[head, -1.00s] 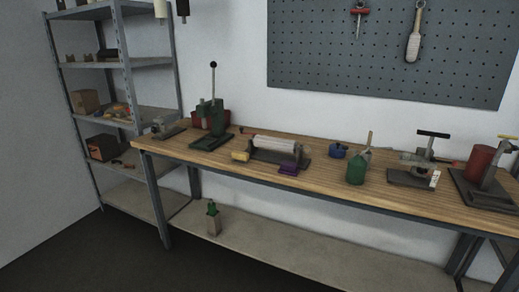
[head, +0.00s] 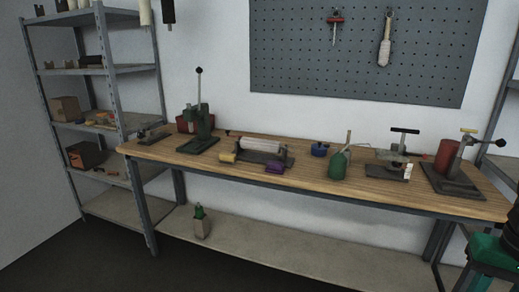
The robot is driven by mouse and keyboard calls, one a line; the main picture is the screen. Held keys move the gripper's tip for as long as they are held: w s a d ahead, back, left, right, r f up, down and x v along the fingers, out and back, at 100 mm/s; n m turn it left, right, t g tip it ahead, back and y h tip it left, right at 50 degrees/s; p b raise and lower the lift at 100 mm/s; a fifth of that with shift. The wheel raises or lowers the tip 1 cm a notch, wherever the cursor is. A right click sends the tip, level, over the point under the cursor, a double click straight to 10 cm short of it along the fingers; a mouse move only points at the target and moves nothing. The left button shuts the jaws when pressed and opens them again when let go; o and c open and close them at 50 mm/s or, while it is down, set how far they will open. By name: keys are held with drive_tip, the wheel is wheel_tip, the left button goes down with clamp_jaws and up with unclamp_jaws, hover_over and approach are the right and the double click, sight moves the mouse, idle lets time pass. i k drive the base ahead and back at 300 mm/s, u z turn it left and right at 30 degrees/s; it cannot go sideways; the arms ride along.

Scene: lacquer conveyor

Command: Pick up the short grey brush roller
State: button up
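I cannot tell for sure which thing is the short grey brush roller. A pale grey-white roller (head: 260,146) lies across a dark stand on the wooden workbench (head: 400,198). A pale roller (head: 145,11) and a black roller (head: 168,11) hang at the top left, cut off by the frame. Several small dark and pale pieces sit on the upper levels of the metal shelf (head: 101,60), too small to tell apart. My gripper is not seen in the head view.
A green lever press (head: 199,130), a green bottle (head: 339,165), a blue pot (head: 320,149) and a red cylinder (head: 447,156) stand on the bench. A pegboard (head: 300,50) hangs behind. A green and black object (head: 492,252) is cut off at the lower right. Floor shows at lower left.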

sight(248, 143)
drive_tip(key=i, duration=1.5)
